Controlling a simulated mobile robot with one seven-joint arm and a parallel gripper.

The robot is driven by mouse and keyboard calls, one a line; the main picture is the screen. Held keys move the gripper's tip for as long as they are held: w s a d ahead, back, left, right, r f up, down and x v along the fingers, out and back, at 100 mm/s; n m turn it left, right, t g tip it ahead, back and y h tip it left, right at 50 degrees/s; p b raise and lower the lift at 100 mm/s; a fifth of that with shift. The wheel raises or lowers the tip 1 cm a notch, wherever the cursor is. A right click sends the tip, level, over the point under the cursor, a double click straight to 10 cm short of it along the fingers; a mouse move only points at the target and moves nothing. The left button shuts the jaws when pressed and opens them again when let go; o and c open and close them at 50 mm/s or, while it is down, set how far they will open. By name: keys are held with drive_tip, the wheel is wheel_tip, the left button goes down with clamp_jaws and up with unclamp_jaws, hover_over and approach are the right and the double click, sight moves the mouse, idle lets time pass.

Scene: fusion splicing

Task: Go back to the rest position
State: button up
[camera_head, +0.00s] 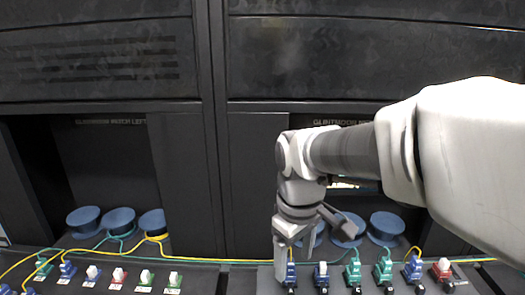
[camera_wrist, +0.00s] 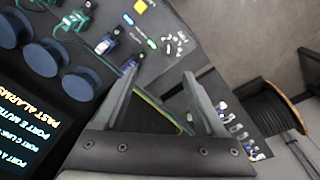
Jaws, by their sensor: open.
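My arm reaches in from the right and hides part of the right bay.
Blue spools (camera_head: 119,221) stand at the left bay, with more behind my gripper (camera_head: 386,226). Rows of coloured connectors (camera_head: 118,275) and yellow and green cables (camera_head: 215,261) run along the front. A lit screen (camera_wrist: 30,135) and dark coil (camera_wrist: 268,118) show in the wrist view.

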drive_tip(key=s+d+r+m+t, duration=0.3)
drive_tip(key=s+d+m, duration=0.4)
drive_tip(key=s, duration=0.3)
drive_tip(key=shift+s+d+r+m+t, duration=0.3)
drive_tip(key=shift+r+m+t, duration=0.15)
drive_tip(key=shift+t, duration=0.25)
